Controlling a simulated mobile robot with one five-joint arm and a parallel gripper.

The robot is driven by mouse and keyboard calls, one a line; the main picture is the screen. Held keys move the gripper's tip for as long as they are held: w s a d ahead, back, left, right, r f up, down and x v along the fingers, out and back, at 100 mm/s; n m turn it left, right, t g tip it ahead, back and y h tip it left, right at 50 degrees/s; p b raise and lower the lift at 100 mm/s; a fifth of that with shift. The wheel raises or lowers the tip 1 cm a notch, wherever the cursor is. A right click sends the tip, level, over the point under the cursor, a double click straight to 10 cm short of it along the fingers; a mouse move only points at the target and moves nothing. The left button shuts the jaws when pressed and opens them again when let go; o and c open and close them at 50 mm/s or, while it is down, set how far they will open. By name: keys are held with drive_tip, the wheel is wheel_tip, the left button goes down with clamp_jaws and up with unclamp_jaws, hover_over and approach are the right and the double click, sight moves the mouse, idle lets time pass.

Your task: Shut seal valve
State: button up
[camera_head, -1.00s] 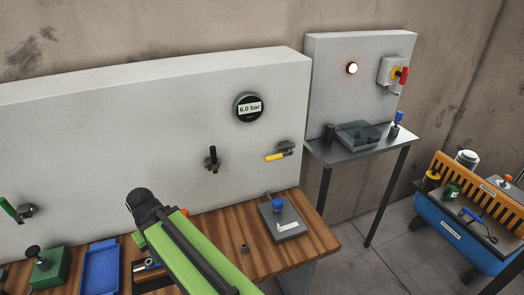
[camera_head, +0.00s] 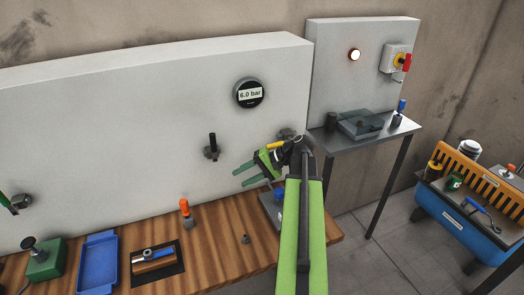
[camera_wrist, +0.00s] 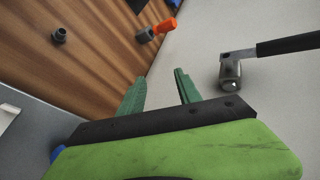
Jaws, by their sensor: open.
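Three lever valves sit on the grey wall panel (camera_head: 110,130); no label shows which is the seal valve. The black-handled valve (camera_head: 212,147) is in the middle with its lever upright; it is also at the right in the wrist view (camera_wrist: 285,45). The yellow-handled valve (camera_head: 277,145) is at the right, its lever roughly level and partly hidden behind my gripper. A green-handled valve (camera_head: 12,203) is at the far left, cut by the picture edge. My gripper (camera_head: 242,176) is open and empty, its green fingers pointing left, right of and below the black lever.
A round gauge (camera_head: 250,93) reads 6.0 bar. The wooden bench (camera_head: 215,245) below holds an orange-topped part (camera_head: 186,213), a small nut-like part (camera_head: 246,239) and a blue tray (camera_head: 98,264). A metal side table (camera_head: 365,143) stands at the right.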

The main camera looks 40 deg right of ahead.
sight(279, 143)
drive_tip(key=s+d+r+m+t+h+b, duration=0.15)
drive_tip(key=s+d+r+t, duration=0.25)
drive_tip(key=s+d, duration=0.4)
drive_tip(key=s+d+r+m+t, duration=0.3)
drive_tip(key=s+d+r, duration=0.25)
drive_tip(key=d, duration=0.55)
drive_tip(key=b+x, duration=0.1)
drive_tip(key=x, duration=1.6)
drive_tip(key=shift+w+a+f+b, duration=0.2)
drive_tip(key=shift+w+b, duration=0.05)
drive_tip(key=shift+b, duration=0.15)
clamp_jaws()
